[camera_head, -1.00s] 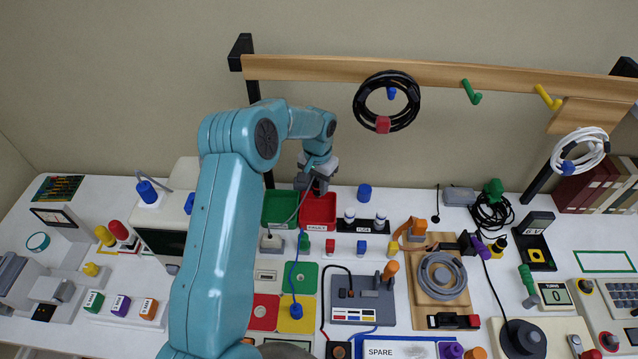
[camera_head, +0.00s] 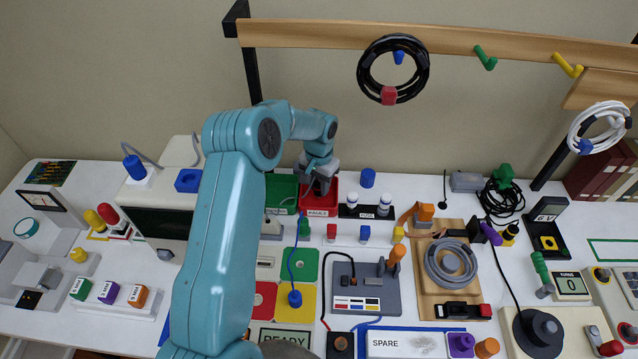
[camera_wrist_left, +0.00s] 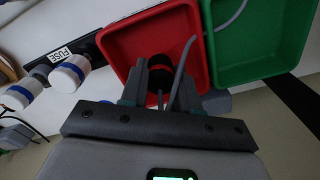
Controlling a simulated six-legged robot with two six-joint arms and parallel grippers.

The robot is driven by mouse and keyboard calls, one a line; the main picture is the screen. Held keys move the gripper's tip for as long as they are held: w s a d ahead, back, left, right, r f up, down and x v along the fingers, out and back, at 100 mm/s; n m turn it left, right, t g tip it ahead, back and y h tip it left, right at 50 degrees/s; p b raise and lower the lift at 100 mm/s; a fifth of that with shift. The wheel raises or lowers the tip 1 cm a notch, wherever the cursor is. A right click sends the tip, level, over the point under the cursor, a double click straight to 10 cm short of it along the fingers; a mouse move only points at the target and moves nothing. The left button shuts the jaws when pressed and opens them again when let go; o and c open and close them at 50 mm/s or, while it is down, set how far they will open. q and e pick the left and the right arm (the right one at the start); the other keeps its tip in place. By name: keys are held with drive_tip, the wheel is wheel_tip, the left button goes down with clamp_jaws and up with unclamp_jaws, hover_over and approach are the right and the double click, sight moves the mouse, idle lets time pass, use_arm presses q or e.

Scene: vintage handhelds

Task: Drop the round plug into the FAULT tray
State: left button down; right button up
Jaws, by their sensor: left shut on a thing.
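The red FAULT tray (camera_head: 320,207) stands on the white table near the back, and its inside fills the upper middle of the left wrist view (camera_wrist_left: 140,42). My left gripper (camera_head: 318,186) is over this tray. In the left wrist view its fingers (camera_wrist_left: 160,88) are shut on a small dark piece, apparently the round plug (camera_wrist_left: 159,98), with a grey cable (camera_wrist_left: 184,66) rising beside it. The fingers mostly hide the plug, and I cannot tell whether it touches the tray floor. My right gripper is not in view.
A green tray (camera_wrist_left: 262,42) adjoins the red one. On the other side is the FUSE holder (camera_head: 369,211) with white-and-blue fuses. A blue cylinder (camera_head: 368,178) stands behind it. A wooden rail (camera_head: 470,40) with hung cables runs above the table.

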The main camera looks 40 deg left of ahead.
use_arm(q)
drive_tip(key=shift+f+b, duration=0.55)
drive_tip(key=shift+f, duration=0.05)
drive_tip(key=c, duration=0.8)
unclamp_jaws()
drive_tip(key=shift+o, duration=0.2)
drive_tip(key=shift+r, duration=0.1)
wheel_tip(320, 180, up, 9)
drive_tip(key=p, duration=0.8)
drive_tip(key=shift+f, duration=0.25)
drive_tip(key=shift+s+d, duration=0.1)
